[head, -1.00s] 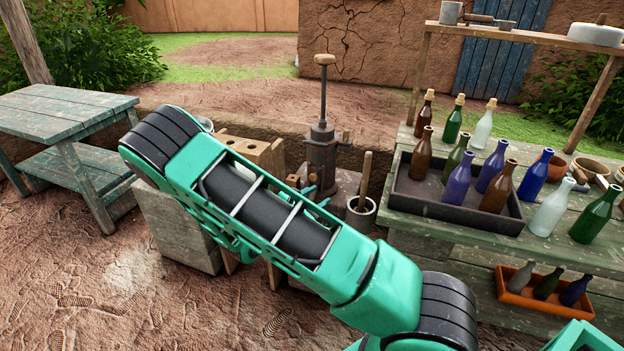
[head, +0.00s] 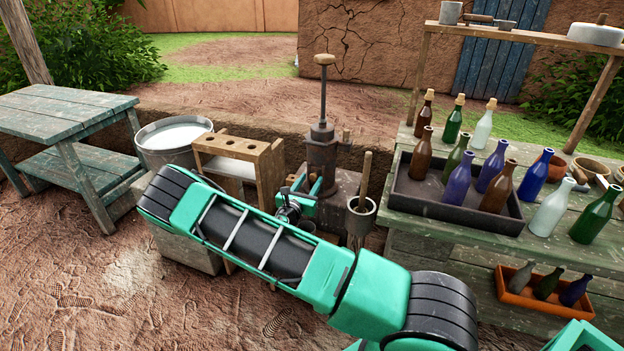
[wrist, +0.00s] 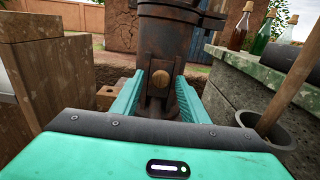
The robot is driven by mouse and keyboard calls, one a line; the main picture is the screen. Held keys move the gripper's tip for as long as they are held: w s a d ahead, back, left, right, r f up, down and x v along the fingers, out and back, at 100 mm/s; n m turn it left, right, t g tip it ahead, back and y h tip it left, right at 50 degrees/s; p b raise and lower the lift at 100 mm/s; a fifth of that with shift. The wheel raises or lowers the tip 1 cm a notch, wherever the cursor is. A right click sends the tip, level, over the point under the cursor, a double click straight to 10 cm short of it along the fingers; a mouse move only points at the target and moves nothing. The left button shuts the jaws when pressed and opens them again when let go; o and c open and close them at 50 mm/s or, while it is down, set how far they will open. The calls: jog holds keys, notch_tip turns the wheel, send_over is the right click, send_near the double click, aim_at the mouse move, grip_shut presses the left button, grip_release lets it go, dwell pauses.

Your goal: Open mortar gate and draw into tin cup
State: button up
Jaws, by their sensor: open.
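The rusty iron mortar press (head: 321,160) stands upright, with a tall plunger rod and wooden grip on top. My gripper (head: 308,188) is open at the front of its lower body. In the wrist view the two green fingers (wrist: 158,100) point at the press (wrist: 170,45), one on each side of its narrow lower part. A round brass-coloured knob (wrist: 161,79) shows between them; I cannot tell whether it belongs to the gate. The fingers hold nothing. A small grey metal cup (head: 451,12) stands on the high shelf; I cannot tell whether it is the tin cup.
A grey pot (head: 361,208) with a wooden stick stands right of the press. A wooden rack (head: 240,150) and a metal tub (head: 150,138) are to the left. The right bench holds a dark tray (head: 455,210) with several bottles. My arm hides ground before the press.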

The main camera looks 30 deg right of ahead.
aim_at(312, 178)
jog(key=shift+x, duration=1.6)
grip_shut()
jog(key=shift+w+a+r, duration=0.1)
jog(key=shift+r, duration=1.9)
grip_release()
jog(key=shift+r, duration=0.1)
jog(key=v, duration=1)
jog(key=shift+s+a, duration=0.2)
jog(key=shift+a, duration=0.1)
